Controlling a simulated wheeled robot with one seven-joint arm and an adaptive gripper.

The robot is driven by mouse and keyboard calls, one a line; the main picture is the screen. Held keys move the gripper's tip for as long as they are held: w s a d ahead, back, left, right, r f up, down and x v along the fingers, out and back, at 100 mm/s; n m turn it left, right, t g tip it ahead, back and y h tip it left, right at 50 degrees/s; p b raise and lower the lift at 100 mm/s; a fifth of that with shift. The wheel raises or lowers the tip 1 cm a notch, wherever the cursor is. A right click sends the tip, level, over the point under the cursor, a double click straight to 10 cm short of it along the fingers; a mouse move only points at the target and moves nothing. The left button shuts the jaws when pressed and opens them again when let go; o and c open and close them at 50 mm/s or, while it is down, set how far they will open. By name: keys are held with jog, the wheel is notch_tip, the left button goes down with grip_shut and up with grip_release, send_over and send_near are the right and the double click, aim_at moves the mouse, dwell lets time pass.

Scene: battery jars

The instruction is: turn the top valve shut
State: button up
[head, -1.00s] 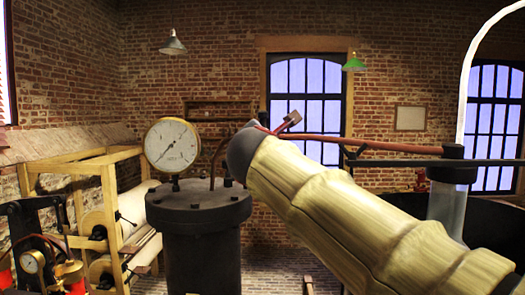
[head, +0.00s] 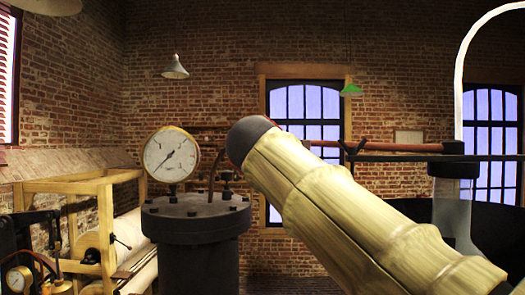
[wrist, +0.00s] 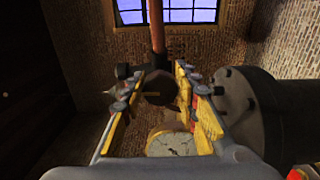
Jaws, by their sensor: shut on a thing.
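In the wrist view, the dark valve (wrist: 160,92) sits between the two yellow-padded fingers of my gripper (wrist: 156,78). The gripper is shut on it, though the exact contact is dark and hard to make out. A red-brown pipe (wrist: 157,28) runs from the valve toward the window. In the head view, my bamboo-like arm hides the valve and my fingers. The same pipe (head: 395,147) shows to the right, behind the arm. How far the valve is turned cannot be told.
A round pressure gauge (head: 171,155) stands on a dark bolted cylinder (head: 198,225) left of my arm; the gauge also shows below the fingers in the wrist view (wrist: 170,144). A wooden frame with rollers (head: 105,215) stands at left. A glass vessel (head: 455,210) is at right.

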jog(key=shift+f, duration=0.1)
dwell(0.4)
jog(key=o, duration=1.2)
jog(key=shift+c, duration=0.2)
jog(key=shift+s, duration=0.1)
jog(key=s, duration=1.1)
jog(key=shift+s+a, duration=0.2)
jog(key=shift+s, duration=0.2)
